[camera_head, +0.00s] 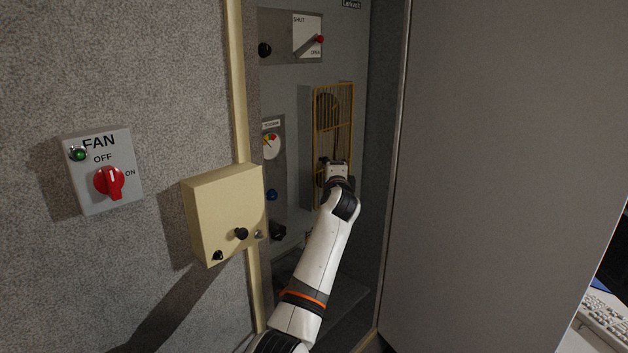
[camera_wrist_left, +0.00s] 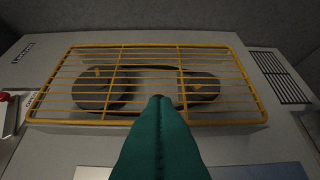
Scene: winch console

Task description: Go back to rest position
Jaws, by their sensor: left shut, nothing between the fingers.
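My left arm (camera_head: 325,245) reaches up from the bottom of the head view into the open cabinet. Its hand is in front of the lower part of a yellow wire guard (camera_head: 345,105). In the left wrist view my left gripper (camera_wrist_left: 158,98) shows as teal fingers, shut and empty, pointing at the yellow guard (camera_wrist_left: 150,47). Dark pulleys and a belt lie behind the bars. I cannot tell whether the fingertips touch the guard. My right gripper is in neither view.
A cream box (camera_head: 210,205) with black knobs juts out left of my forearm. The grey door (camera_head: 500,150) stands open at right. A fan switch (camera_head: 108,182) is on the left wall. A red-tipped lever (camera_head: 315,42) sits above the guard.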

